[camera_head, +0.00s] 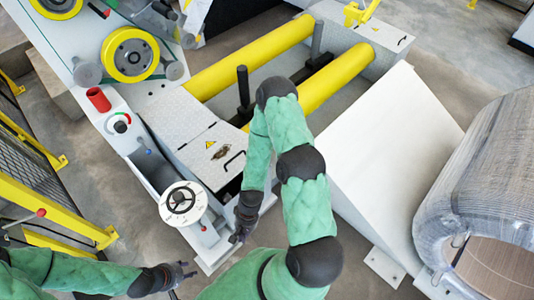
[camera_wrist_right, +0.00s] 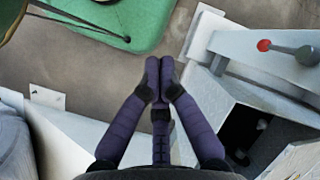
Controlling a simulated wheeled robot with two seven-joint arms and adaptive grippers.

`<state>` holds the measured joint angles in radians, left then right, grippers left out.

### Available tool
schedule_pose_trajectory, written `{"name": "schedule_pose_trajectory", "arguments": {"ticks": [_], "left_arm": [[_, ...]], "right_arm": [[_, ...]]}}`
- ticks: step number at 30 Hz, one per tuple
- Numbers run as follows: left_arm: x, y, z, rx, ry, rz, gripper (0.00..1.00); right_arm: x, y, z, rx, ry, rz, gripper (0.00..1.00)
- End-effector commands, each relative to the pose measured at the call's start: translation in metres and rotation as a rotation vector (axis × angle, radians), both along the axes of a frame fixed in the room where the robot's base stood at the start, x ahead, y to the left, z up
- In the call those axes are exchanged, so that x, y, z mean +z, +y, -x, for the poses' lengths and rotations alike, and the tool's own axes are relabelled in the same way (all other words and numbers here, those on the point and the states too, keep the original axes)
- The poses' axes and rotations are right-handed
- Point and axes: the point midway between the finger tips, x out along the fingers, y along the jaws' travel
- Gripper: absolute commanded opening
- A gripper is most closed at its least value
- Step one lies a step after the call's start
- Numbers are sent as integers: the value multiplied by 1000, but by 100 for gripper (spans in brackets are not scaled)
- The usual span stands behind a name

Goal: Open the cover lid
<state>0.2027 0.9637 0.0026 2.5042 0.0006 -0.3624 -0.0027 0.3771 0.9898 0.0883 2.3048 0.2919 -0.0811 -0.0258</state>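The cover lid (camera_head: 206,150) is a grey textured metal plate on the machine housing, with a yellow warning triangle and a black bar handle (camera_head: 234,160). It lies flat and looks closed. My right gripper (camera_head: 237,237) points down beside the housing, below the lid in the head view and apart from it. In the right wrist view its dark fingers (camera_wrist_right: 158,68) meet at the tips with nothing between them. My left gripper (camera_head: 186,273) is at the lower left, away from the lid. It is too small to tell its finger opening.
Two yellow rollers (camera_head: 250,58) lie behind the lid. A white sloped plate (camera_head: 385,150) and a large wrapped coil (camera_head: 485,175) are at the right. A yellow-framed fence (camera_head: 50,220) is at the left.

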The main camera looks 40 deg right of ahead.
Motion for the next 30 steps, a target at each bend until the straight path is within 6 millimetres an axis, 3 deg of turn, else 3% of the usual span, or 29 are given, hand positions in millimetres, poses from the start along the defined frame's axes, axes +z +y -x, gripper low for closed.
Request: {"name": "schedule_pose_trajectory", "arguments": {"ticks": [10,14,17,20,24,27,30], "left_arm": [[-6,0,-1,0,-1,0,40],[-10,0,-1,0,-1,0,40],[-12,0,-1,0,-1,0,40],[-15,0,-1,0,-1,0,40],[-18,0,-1,0,-1,0,40],[-20,0,-1,0,-1,0,40],[-21,0,-1,0,-1,0,40]], "right_arm": [[-33,-11,0,-466,309,-169,0],[-46,-21,-27,-788,431,-351,0],[-55,-44,-61,-1055,469,-533,0],[-63,-87,-98,-1319,442,-732,0],[-71,-179,-133,-1652,287,-1008,0],[-72,-248,-138,-1824,127,-1163,0],[-70,-300,-131,-1933,-17,-1265,0]]}}
